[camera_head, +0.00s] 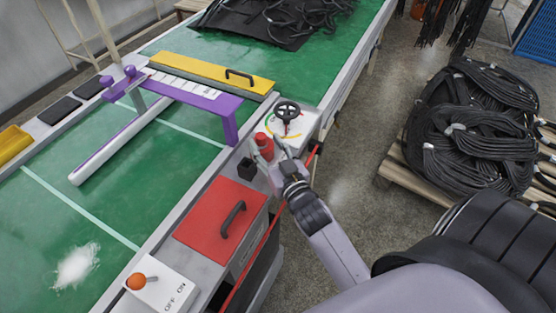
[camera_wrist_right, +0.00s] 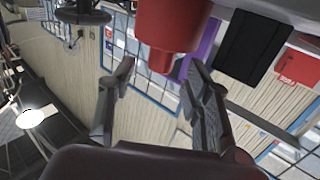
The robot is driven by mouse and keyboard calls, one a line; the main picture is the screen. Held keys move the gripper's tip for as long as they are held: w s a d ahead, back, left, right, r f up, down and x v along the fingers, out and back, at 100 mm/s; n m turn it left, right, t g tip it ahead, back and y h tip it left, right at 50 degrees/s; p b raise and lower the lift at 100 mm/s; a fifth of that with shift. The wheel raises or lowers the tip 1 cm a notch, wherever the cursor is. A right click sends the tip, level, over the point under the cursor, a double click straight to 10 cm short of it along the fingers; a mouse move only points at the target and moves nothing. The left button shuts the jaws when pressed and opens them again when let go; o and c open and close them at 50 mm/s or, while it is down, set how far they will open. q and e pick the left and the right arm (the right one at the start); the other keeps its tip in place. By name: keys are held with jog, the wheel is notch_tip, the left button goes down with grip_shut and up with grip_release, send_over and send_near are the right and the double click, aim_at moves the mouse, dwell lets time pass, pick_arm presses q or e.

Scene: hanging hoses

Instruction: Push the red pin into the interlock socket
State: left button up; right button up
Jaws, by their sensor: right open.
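The red pin (camera_head: 264,147) stands at the edge of the machine, by the white panel with the black handwheel. In the right wrist view its wide red body (camera_wrist_right: 172,25) comes down from the top, with a narrower red end. My right gripper (camera_head: 277,149) is open right beside the pin, on its near right side. In the wrist view its fingers (camera_wrist_right: 158,80) are spread, one on each side below the pin's narrow end; contact cannot be told. A small black block (camera_head: 246,169), perhaps the interlock socket, sits left of the pin. My left gripper is out of view.
A red cover with a black handle (camera_head: 222,220) and a white ON/OFF switch box (camera_head: 160,290) lie nearer. The handwheel (camera_head: 287,112) stands just behind the pin. A purple frame (camera_head: 205,100) crosses the green belt. Coiled black hoses (camera_head: 470,130) lie on a pallet right.

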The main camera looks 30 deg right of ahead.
jog(key=s, duration=0.8)
jog(key=shift+s+a, duration=0.2)
jog(key=shift+a, duration=0.2)
